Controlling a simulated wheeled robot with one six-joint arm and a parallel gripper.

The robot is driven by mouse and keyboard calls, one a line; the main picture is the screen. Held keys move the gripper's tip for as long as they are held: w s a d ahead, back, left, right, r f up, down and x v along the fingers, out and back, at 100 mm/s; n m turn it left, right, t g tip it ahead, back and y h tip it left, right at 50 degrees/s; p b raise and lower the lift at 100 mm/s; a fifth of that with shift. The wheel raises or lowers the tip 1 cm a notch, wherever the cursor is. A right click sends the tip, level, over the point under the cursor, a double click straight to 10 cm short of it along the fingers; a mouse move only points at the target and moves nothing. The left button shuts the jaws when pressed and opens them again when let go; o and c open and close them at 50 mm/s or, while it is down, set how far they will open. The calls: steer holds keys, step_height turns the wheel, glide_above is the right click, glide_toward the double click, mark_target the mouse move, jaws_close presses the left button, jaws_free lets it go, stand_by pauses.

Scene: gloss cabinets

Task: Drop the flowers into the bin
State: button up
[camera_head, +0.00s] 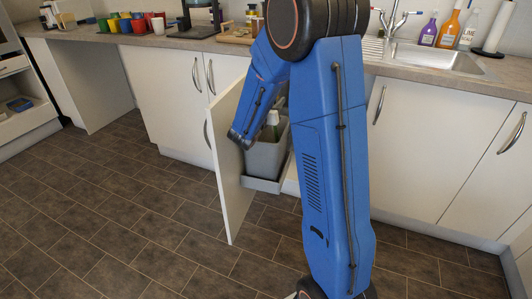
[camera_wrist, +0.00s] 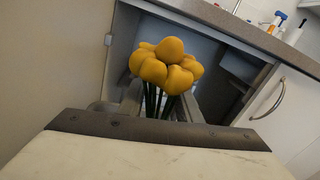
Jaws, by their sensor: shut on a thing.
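A bunch of yellow flowers (camera_wrist: 165,65) with dark green stems shows in the wrist view. My gripper (camera_wrist: 160,104) is shut on the stems, with a finger on each side and the blooms beyond the fingertips. The grey bin (camera_head: 264,157) stands on a pull-out base in the open cabinet under the counter in the head view. A green bottle (camera_head: 272,119) shows at its top; I cannot tell whether it is inside. My blue arm hides part of the bin.
The open cabinet door (camera_head: 228,160) stands out left of the bin. The counter (camera_head: 150,40) holds several coloured cups (camera_head: 125,23) and a wooden board (camera_head: 238,36). Bottles (camera_head: 448,28) stand behind the sink (camera_head: 432,57). The tiled floor at left is clear.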

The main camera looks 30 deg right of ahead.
steer(key=shift+f, duration=1.55)
steer(key=o, duration=1.2)
steer(key=shift+c, duration=0.2)
steer(key=v, duration=1.2)
